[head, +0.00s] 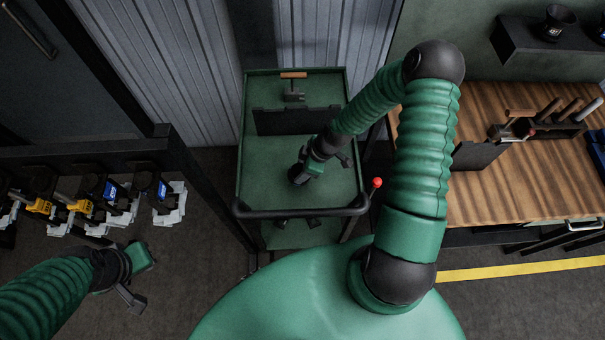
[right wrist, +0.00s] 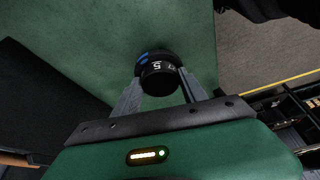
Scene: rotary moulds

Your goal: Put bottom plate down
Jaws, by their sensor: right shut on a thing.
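My right gripper (head: 304,171) is over the green cart top, near its front right part. It is shut on a small dark round piece (right wrist: 158,72), which I take to be the bottom plate. In the right wrist view this piece sits between the two grey fingertips and shows a white "5" and a blue mark. In the head view the piece (head: 297,176) is a dark disc at the gripper's end. I cannot tell whether it touches the cart top (head: 260,190). My left gripper (head: 134,283) is at the lower left, away from the cart; its jaw opening is unclear.
A wooden bench (head: 500,190) stands right, several machine units (head: 110,195) left. The cart's left front is clear.

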